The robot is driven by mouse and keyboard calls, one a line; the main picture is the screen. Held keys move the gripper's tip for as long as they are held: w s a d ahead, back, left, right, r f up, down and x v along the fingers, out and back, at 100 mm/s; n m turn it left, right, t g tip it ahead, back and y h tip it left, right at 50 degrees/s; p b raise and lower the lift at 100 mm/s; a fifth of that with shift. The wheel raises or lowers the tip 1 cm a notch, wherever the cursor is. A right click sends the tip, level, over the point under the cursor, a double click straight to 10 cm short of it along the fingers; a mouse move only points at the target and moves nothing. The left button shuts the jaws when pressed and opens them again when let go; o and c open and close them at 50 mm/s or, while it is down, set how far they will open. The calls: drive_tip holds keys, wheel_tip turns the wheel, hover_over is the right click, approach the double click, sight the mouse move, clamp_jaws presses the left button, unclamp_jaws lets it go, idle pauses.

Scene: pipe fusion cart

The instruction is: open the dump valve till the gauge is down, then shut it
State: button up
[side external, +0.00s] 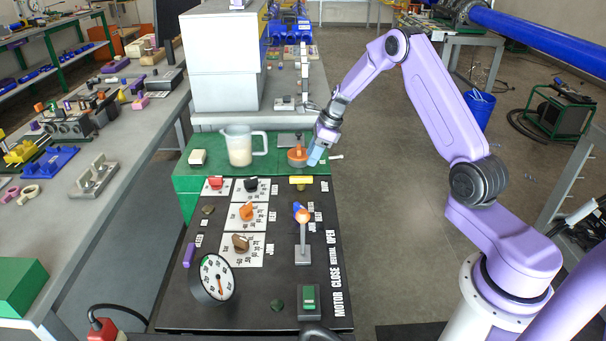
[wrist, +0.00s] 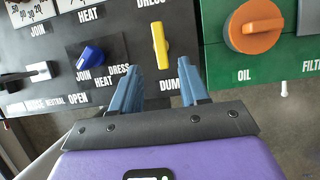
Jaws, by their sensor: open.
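The dump valve is a yellow bar handle (wrist: 160,40) on the black panel beside the label "DUMP". In the wrist view it lies beyond my fingertips, lined up with the gap between them. In the side view the yellow handle (side external: 301,181) lies crosswise near the panel's far edge. My gripper (side external: 316,155) has blue fingers and hangs above and beyond it, near the green block. In the wrist view my gripper (wrist: 160,82) is open and empty, apart from the handle. The round white gauge (side external: 213,277) stands at the panel's near left; its reading is too small to tell.
An orange knob (wrist: 254,26) labelled "OIL" sits on the green block beside the valve. A blue knob (wrist: 90,57) is on the other side. A clear jug (side external: 239,148) stands on the green block. A grey lever with an orange top (side external: 303,216) rises from the panel.

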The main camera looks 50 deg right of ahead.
sight(301, 177)
drive_tip(key=x, duration=0.8)
drive_tip(key=shift+f, duration=0.1)
drive_tip(key=shift+c, duration=0.3)
clamp_jaws()
